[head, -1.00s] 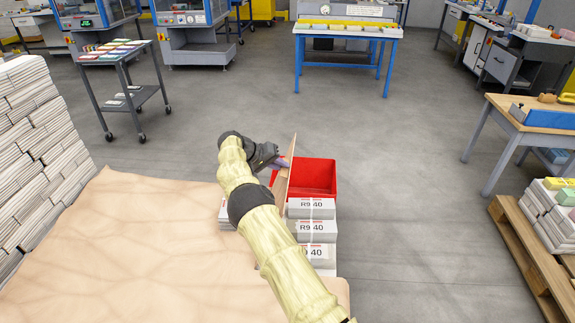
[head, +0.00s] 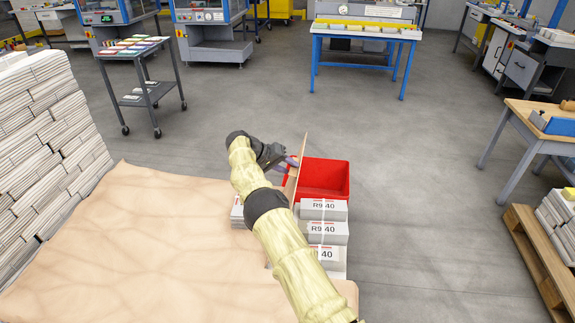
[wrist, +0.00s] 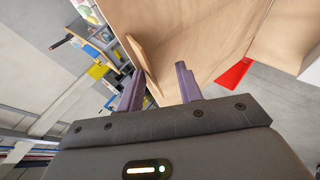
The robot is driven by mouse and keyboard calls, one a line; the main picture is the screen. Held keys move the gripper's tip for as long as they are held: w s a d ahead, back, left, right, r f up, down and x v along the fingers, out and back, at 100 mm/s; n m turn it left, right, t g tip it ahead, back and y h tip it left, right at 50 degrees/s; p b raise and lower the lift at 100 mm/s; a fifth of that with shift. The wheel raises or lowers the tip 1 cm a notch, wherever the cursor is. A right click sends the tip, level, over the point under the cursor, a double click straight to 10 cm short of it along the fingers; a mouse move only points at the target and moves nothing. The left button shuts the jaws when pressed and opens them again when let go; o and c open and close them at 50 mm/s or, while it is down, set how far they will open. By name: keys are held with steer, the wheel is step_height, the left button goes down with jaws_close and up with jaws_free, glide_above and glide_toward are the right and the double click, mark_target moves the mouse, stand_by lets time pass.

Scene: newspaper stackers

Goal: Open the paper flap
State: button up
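A large sheet of brown paper (head: 130,240) covers the stack in front of me in the head view. At its far right, a narrow paper flap (head: 299,168) stands nearly upright, seen almost edge-on. My gripper (head: 290,162) is at the flap's upper left side, partly hidden by my wrist. In the wrist view, the two purple fingers (wrist: 158,82) are spread apart. The flap (wrist: 143,65) rises between them, closer to the left finger; I cannot tell whether it touches that finger. The brown paper surface (wrist: 205,40) lies beyond the fingertips.
A red bin (head: 325,178) stands just right of the flap, behind bundled newspapers (head: 325,232) labelled R9 40. Tall paper stacks (head: 45,150) stand at left, a pallet (head: 535,255) at right. The floor beyond the bin is clear.

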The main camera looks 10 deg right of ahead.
steer(key=shift+a+f, duration=0.1)
steer(key=shift+f, duration=0.2)
steer(key=v, duration=0.7)
steer(key=shift+r+p, duration=0.45)
